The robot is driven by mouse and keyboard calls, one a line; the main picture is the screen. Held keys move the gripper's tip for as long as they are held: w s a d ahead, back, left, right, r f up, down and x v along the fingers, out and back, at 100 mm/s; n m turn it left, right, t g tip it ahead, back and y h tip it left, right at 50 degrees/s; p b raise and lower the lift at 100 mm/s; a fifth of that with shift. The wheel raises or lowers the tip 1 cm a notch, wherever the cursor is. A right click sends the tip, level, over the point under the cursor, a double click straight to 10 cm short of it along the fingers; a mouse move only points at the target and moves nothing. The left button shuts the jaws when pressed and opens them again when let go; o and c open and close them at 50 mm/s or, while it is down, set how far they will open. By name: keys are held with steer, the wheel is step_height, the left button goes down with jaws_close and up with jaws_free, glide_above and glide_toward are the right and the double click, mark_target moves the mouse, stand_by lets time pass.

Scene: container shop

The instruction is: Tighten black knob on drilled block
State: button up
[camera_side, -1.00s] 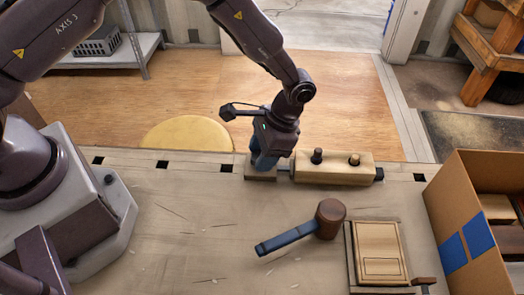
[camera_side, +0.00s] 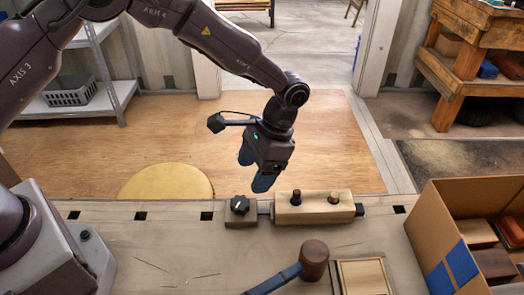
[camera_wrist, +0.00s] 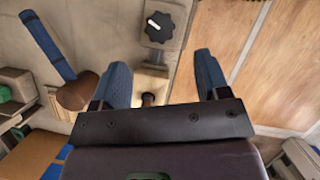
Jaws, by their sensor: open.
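The black knob (camera_side: 240,204) sits on a small wooden block (camera_side: 240,221) at the left end of a long pale block (camera_side: 315,212). The knob is lobed with a white mark, seen also in the wrist view (camera_wrist: 160,27). The long block carries a dark peg (camera_side: 297,197) and a brownish peg (camera_side: 334,197). My gripper (camera_side: 254,170) is open and empty, in the air above the blocks and clear of the knob. In the wrist view, its two blue fingers (camera_wrist: 162,78) are spread apart, with the knob beyond their tips.
A mallet (camera_side: 314,261) with a blue handle lies on the bench in front. A shallow wooden box (camera_side: 362,277) is beside it. A cardboard box (camera_side: 431,238) with blue patches stands at the right. The bench left of the mallet is mostly clear.

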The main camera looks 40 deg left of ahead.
steer(key=shift+v, duration=2.4)
steer(key=s+a+r+n+t+h, duration=0.1)
steer(key=s+a+r+n+t, duration=0.1)
steer(key=s+a+r+t, duration=0.2)
steer(key=s+a+r+n+t, duration=0.3)
steer(key=s+a+r+t, duration=0.2)
steer(key=s+a+r, duration=0.6)
steer(key=s+r, duration=0.4)
steer(key=s, duration=0.3)
steer(key=shift+a+r+t+h, duration=0.3)
steer(key=shift+r+h, duration=0.1)
